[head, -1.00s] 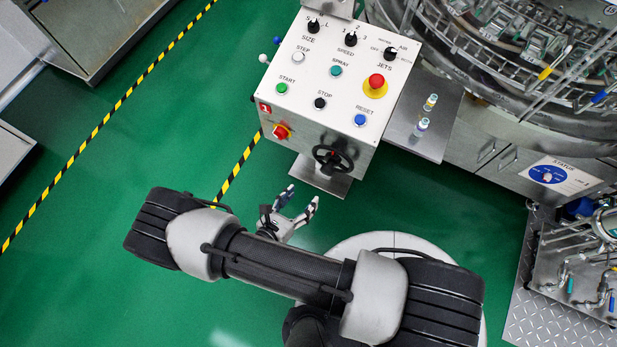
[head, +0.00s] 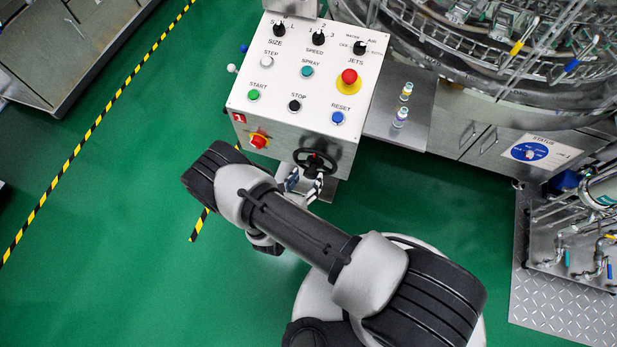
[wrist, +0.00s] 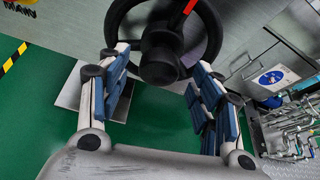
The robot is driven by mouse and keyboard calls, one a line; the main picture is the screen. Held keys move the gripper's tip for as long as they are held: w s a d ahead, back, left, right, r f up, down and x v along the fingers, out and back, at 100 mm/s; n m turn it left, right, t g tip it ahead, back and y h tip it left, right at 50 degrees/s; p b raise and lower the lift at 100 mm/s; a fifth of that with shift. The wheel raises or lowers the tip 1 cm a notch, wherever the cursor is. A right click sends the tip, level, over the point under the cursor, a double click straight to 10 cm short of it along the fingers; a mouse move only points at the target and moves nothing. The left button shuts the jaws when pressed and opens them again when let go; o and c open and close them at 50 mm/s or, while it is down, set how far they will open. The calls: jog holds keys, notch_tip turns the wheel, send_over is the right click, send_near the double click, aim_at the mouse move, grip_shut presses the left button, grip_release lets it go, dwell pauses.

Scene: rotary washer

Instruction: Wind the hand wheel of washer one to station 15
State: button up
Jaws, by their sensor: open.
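The black hand wheel (head: 315,160) is on the front face of the control box, which bears a red label with a 1 (head: 239,117). In the wrist view the wheel (wrist: 213,32) fills the top middle, with a dark hub and knob at its centre and a red mark on one spoke. My gripper (head: 305,187) is just below and in front of the wheel in the head view. In the wrist view my gripper (wrist: 160,88) is open, its blue-padded fingers on either side of the hub's lower end. I cannot tell whether they touch the wheel.
The box's panel (head: 325,85) carries several knobs and buttons, with a red-yellow switch (head: 259,140) left of the wheel. A steel shelf with two small vials (head: 401,117) and the rotary washer (head: 500,50) stand to the right. Green floor is free at left.

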jog(key=shift+x, duration=1.05)
jog(key=shift+c, duration=0.6)
grip_shut()
